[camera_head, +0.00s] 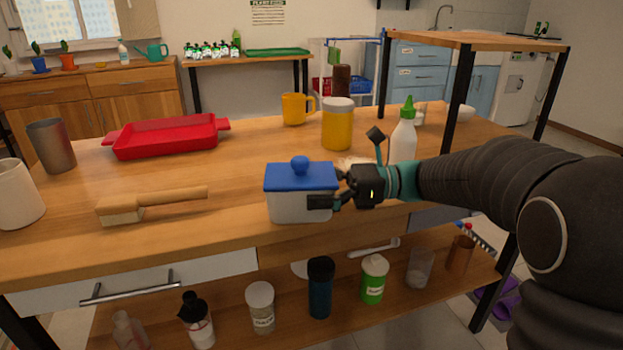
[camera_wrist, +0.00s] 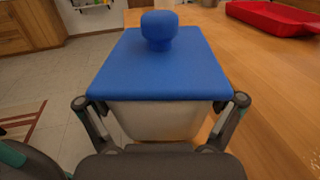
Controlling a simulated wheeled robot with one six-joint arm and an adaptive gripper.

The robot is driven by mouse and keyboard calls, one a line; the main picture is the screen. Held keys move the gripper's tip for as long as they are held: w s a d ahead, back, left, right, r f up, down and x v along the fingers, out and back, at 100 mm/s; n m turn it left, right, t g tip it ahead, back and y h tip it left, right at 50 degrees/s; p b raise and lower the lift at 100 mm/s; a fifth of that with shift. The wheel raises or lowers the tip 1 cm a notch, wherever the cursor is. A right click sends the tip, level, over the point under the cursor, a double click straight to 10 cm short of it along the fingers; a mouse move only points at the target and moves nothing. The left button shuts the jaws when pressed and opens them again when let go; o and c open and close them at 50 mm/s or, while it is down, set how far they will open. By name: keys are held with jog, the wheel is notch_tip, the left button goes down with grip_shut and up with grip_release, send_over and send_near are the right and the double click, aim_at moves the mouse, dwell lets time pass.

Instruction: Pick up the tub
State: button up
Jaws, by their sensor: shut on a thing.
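The tub is a white box with a blue lid and a round blue knob (camera_head: 300,205). It is at the front edge of the wooden table in the head view. In the wrist view the tub (camera_wrist: 160,75) fills the middle, lid upward and level. My gripper (camera_head: 322,201) reaches it from the right. In the wrist view my gripper (camera_wrist: 165,105) has one finger on each side of the tub's body, just below the lid, and is shut on it. Whether the tub's base touches the table cannot be told.
A wooden-handled brush (camera_head: 150,205) lies left of the tub. A red tray (camera_head: 167,137), a yellow-bodied jar (camera_head: 337,128), a yellow mug (camera_head: 294,108) and a white bottle with a green cap (camera_head: 404,135) stand farther back. A lower shelf (camera_head: 345,325) holds several containers.

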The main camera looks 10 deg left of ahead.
jog(key=shift+s+d, duration=0.8)
jog(key=shift+s, duration=0.35)
jog(key=o, duration=1.2)
jog(key=shift+w+d, duration=0.1)
jog(key=shift+o, duration=0.2)
jog(key=v, duration=1.2)
